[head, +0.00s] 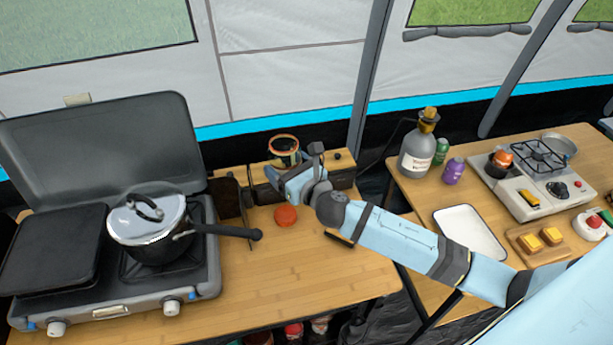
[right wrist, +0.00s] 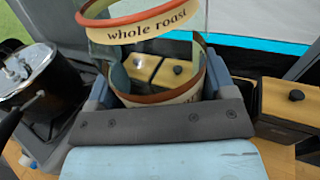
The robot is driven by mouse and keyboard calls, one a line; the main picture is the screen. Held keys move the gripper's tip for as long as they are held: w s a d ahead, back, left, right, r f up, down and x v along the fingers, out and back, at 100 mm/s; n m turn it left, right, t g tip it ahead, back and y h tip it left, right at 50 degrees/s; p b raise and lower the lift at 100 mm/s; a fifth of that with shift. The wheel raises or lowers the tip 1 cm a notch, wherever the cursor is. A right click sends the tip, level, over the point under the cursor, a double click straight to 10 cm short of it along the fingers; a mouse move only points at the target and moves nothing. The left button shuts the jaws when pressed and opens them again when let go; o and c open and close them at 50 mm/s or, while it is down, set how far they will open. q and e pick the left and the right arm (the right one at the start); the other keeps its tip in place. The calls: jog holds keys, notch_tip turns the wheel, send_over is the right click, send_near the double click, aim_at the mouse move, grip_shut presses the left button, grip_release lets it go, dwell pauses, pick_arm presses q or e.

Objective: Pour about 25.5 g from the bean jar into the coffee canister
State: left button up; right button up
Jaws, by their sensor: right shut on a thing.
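The bean jar (head: 284,150) is clear glass with an orange rim and appears roughly upright. In the right wrist view the jar (right wrist: 145,28) shows a cream band reading "whole roast", and a box shows through its glass. I cannot make out beans in it. My right gripper (head: 283,178) is shut on the jar, with its fingers (right wrist: 165,98) on either side. The jar is at the back of the left table, by a long wood-topped box. I cannot identify the coffee canister for sure. My left gripper is not in view.
The wood-topped box (right wrist: 290,110) has black knobs. An orange-red round lid (head: 286,217) lies on the left table (head: 290,265). A stove with a lidded pot (head: 150,232) stands left, its handle reaching right. A bottle (head: 418,150) and white tray (head: 470,232) are on the right table.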

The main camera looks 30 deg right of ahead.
jog(key=shift+n+y, duration=0.3)
jog(key=shift+y, duration=0.2)
jog(key=w, duration=0.1)
jog(key=w+f+b, duration=0.1)
jog(key=w, duration=0.1)
jog(key=w+f, duration=0.1)
jog(key=shift+w+d+b, duration=0.2)
jog(key=shift+d+b, duration=0.1)
jog(key=shift+d, duration=0.05)
jog(key=shift+r, duration=0.1)
jog(key=shift+p, duration=0.35)
